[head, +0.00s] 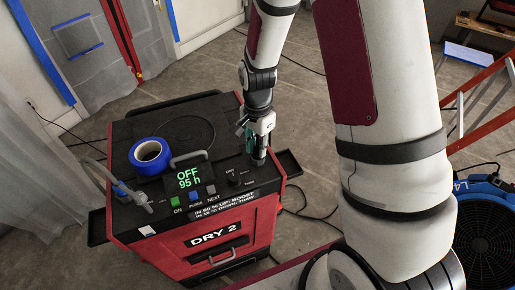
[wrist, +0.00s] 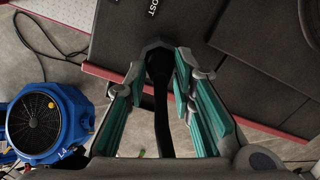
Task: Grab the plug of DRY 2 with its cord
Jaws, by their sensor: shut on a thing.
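The DRY 2 machine (head: 215,235) is a red and black box with a dark top. In the head view my gripper (head: 257,150) points down at the right part of its top. In the wrist view the teal-padded fingers of my gripper (wrist: 160,65) close around the black plug (wrist: 158,66). Its black cord (wrist: 162,125) runs from the plug down between the fingers. The plug's far end is hidden, so I cannot tell whether it touches the machine's top.
A roll of blue tape (head: 150,150) and a grey hose (head: 130,192) lie on the machine's top, beside a lit display (head: 188,178) reading OFF, 95 h. A blue fan (head: 487,235) and an orange ladder (head: 485,95) stand to the right. Loose cord lies on the floor.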

